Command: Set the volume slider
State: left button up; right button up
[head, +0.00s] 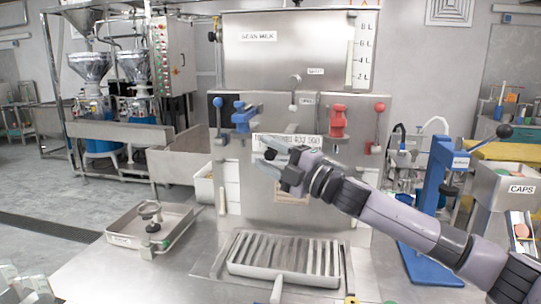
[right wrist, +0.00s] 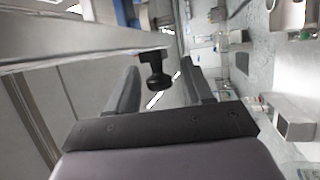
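The volume slider shows as a small black knob (right wrist: 157,80) in the right wrist view, standing out from the edge of a grey metal panel. Its white number scale (head: 262,141) runs across the front of the steel machine in the head view. My right gripper (head: 268,162) is at the scale, its arm coming in from the right and hiding part of the panel. In the right wrist view its two fingers (right wrist: 160,88) are apart, with the knob between them and gaps on both sides. At the head view's lower left corner, grey pieces (head: 22,284) look like my left gripper, mostly cut off.
The machine front carries a blue clamp (head: 243,118), a red clamp (head: 338,122) and levers with blue and red balls. Below are a slatted drip tray (head: 285,258) and a shallow steel tray (head: 122,236). A blue press (head: 433,190) stands right, behind my right arm.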

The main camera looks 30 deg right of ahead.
jog(key=b+v, duration=0.2)
jog(key=v, duration=0.5)
jog(key=shift+b, duration=0.4)
jog(key=shift+s, duration=0.1)
dwell(0.4)
